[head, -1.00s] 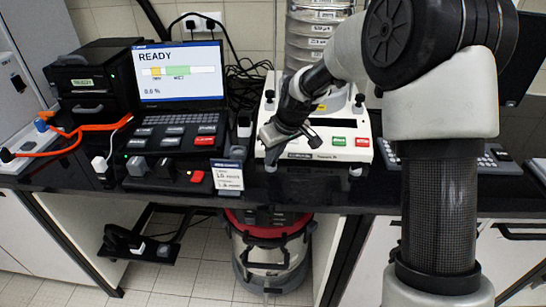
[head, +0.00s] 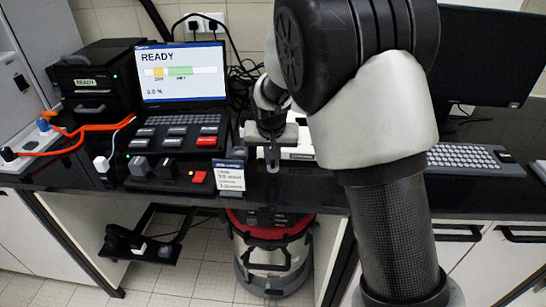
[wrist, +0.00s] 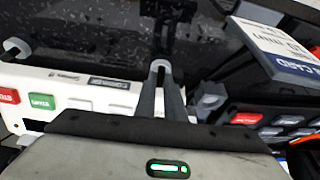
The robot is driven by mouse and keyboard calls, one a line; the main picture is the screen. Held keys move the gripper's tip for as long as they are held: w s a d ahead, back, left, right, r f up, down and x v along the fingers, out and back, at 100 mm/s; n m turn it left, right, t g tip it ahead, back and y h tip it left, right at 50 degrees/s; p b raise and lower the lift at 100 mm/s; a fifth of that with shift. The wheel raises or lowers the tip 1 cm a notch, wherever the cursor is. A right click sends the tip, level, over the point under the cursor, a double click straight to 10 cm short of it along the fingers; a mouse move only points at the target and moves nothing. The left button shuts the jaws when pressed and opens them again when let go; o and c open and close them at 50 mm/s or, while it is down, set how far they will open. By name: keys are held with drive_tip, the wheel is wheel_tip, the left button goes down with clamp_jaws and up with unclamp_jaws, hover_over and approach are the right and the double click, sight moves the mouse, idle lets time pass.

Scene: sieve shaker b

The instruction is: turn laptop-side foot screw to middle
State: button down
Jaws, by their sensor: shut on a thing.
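The sieve shaker's white base (wrist: 92,88) shows at the left of the wrist view, with a red and a green button. The laptop-side foot screw (wrist: 160,66) is a pale, rounded knob at the base's corner nearest the laptop keypad. My gripper (wrist: 163,78) has its two dark fingers close together around this knob, shut on it. The other front foot screw (wrist: 15,47) stands free at the far left. In the head view my gripper (head: 272,158) points down at the counter's front edge, and my arm hides most of the shaker.
The laptop (head: 182,75) reads READY with a coloured bar. A keypad box (head: 175,140) and a small printed card (head: 230,174) stand close beside my gripper; the card also shows in the wrist view (wrist: 280,48). A keyboard (head: 465,158) lies to the right.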

idle(0.3)
drive_tip(key=c, duration=2.1)
unclamp_jaws()
drive_tip(key=p+v, duration=0.1)
drive_tip(key=v, duration=1.6)
drive_tip(key=shift+a+r+p, duration=0.15)
drive_tip(key=shift+r+p, duration=0.1)
drive_tip(key=shift+p, duration=0.15)
